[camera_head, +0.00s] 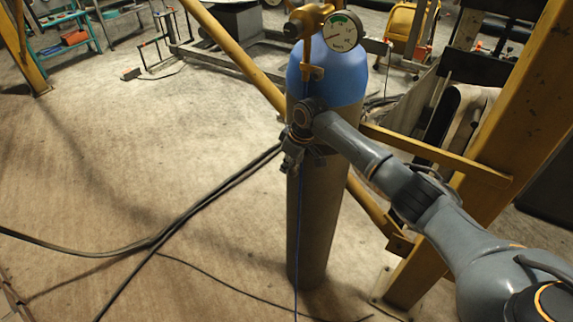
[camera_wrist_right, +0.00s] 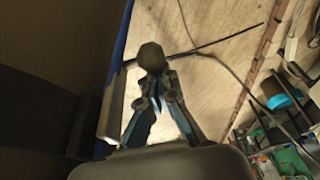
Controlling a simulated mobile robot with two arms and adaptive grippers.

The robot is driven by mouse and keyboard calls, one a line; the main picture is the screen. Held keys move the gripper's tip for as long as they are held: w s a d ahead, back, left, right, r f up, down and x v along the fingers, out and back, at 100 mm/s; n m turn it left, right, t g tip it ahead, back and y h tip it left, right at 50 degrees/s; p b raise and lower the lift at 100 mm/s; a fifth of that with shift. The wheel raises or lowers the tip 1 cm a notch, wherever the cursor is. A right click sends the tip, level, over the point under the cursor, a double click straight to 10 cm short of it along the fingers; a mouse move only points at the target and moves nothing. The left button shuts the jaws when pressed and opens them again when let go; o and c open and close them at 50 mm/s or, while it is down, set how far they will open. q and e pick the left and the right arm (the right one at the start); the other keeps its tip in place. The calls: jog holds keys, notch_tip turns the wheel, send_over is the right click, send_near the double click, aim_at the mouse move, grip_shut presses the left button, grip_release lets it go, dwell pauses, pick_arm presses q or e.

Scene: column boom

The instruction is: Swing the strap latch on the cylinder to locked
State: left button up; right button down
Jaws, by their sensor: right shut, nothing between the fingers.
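The cylinder (camera_head: 313,225) stands upright, with a grey-brown body, a blue shoulder (camera_head: 335,75) and a brass valve with a round gauge (camera_head: 342,32) on top. My right gripper (camera_head: 292,158) is against or very near its front left side, just below the blue part. The strap and latch are mostly hidden behind my right wrist and gripper, so the latch's position cannot be told. In the right wrist view, the fingers (camera_wrist_right: 157,100) are shut and empty, just behind a dark rounded knob (camera_wrist_right: 152,57). Whether they touch it is unclear. My left gripper is out of view.
A yellow post (camera_head: 490,140) with slanting braces stands right of and behind the cylinder. Dark cables (camera_head: 190,215) lie across the floor at left. A teal shelf (camera_head: 65,38) is at the back left. The floor at left is otherwise open.

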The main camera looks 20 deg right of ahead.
jog(key=v, duration=0.3)
jog(key=shift+w, duration=0.1)
jog(key=s+d, duration=0.7)
jog(key=s, duration=0.2)
jog(key=shift+s+d, duration=0.2)
jog(key=shift+s, duration=0.15)
